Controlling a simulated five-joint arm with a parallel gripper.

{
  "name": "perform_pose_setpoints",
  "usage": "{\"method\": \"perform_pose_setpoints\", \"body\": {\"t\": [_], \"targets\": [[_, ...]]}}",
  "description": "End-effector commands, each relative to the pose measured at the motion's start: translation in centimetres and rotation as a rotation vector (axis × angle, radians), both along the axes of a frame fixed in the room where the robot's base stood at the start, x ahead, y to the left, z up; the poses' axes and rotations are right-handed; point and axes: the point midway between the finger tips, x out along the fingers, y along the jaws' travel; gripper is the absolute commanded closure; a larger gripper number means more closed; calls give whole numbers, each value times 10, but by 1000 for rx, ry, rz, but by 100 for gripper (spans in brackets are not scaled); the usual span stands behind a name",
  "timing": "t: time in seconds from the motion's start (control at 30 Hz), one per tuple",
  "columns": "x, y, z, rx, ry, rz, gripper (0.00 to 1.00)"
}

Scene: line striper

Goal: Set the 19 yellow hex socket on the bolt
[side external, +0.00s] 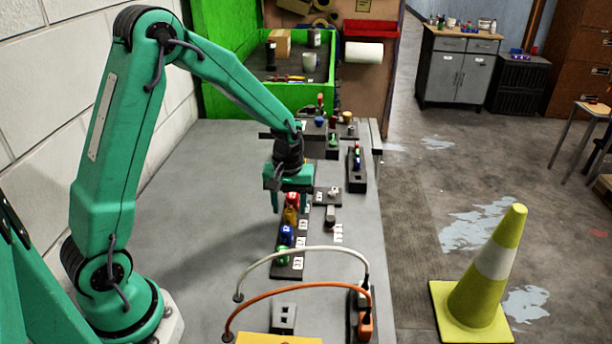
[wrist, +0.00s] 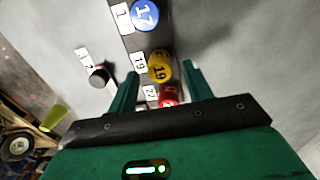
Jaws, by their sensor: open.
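The yellow 19 socket (wrist: 160,66) stands in a dark rail of sockets, beside its white 19 label, and also shows in the side view (side external: 290,216). My gripper (side external: 290,204) is open above the rail, pointing down. In the wrist view my gripper (wrist: 159,74) has its two fingers on either side of the yellow socket, with gaps and nothing held. A red socket (wrist: 168,95) sits right beside the yellow one, closer to my palm. A short dark cylinder (wrist: 99,75) stands by a white label left of the rail; I cannot tell whether it is the bolt.
Blue (side external: 286,235) and green (side external: 283,251) sockets stand in the near part of the rail. White (side external: 300,248) and orange (side external: 290,287) cables arch over the near table. Dark blocks with small parts (side external: 357,178) stand to the right. The table's left side is clear.

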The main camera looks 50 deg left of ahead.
Motion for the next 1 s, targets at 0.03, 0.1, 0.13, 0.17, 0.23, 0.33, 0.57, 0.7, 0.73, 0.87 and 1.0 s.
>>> {"method": "perform_pose_setpoints", "body": {"t": [0.03, 0.1, 0.13, 0.17, 0.23, 0.33, 0.57, 0.7, 0.73, 0.87, 1.0], "targets": [[0, 0, -5, 0, 1, 0, 50], [0, 0, -9, 0, 1, 0, 50], [0, 0, -11, 0, 1, 0, 50], [0, 0, -12, 0, 1, 0, 50], [0, 0, -16, 0, 1, 0, 50], [0, 0, -19, -1, 1, 0, 50], [0, 0, -21, 0, 0, 0, 50], [0, 0, -21, 0, 0, 0, 50], [0, 0, -21, 0, 0, 0, 50], [0, 0, -20, 0, 0, 0, 50], [0, 0, -20, 0, 0, 0, 50]]}}
